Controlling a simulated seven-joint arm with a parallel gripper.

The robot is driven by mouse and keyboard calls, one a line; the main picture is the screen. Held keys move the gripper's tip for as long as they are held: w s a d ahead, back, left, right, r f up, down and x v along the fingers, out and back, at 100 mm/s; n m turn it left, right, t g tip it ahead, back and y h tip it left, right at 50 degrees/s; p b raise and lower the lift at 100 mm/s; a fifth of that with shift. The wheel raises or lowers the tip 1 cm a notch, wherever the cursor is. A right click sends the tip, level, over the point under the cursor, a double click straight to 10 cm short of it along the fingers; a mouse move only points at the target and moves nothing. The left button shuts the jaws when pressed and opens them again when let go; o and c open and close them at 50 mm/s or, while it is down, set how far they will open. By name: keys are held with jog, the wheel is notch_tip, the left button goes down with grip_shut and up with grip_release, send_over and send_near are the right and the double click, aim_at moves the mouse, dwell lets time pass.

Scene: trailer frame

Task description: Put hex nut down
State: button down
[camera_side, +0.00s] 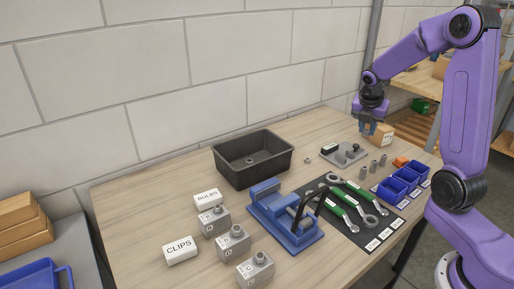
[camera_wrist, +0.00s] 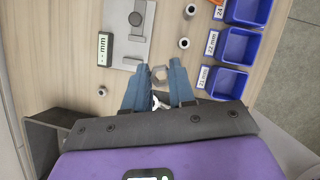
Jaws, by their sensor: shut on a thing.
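My gripper (camera_side: 368,129) is above the back right of the table, near the measuring plate. In the wrist view its two blue fingers (camera_wrist: 158,78) are shut on a grey hex nut (camera_wrist: 158,74), which shows between the fingertips. The held nut is hard to make out in the side view. The grey measuring plate (camera_side: 350,153) with its dark display block (camera_side: 330,148) lies on the table; the wrist view shows the display (camera_wrist: 105,46) reading "-- mm". Blue bins (camera_wrist: 232,48) with size labels such as 21 mm and 22 mm stand to the right.
Small metal sockets (camera_side: 374,166) stand between plate and bins. A small nut (camera_side: 308,161) lies left of the plate. A cardboard box (camera_side: 383,135) is behind.

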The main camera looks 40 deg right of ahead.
jog(key=w+a+r+n+t+y, duration=0.1)
jog(key=w+a+n, duration=0.3)
jog(key=a, duration=0.9)
jog(key=w+a+n+t, duration=0.1)
jog(key=w+a, duration=0.4)
jog(key=a, duration=0.8)
send_over(251, 161)
jog(key=s+a, duration=0.1)
jog(key=s, duration=0.1)
notch_tip(251, 161, down, 9)
jog(key=shift+w+f, duration=0.1)
jog(key=shift+w, duration=0.05)
jog(key=shift+w+f, duration=0.3)
jog(key=shift+f, duration=1.55)
jog(key=shift+f, duration=0.3)
jog(key=c, duration=0.9)
grip_release()
jog(key=shift+c, duration=0.2)
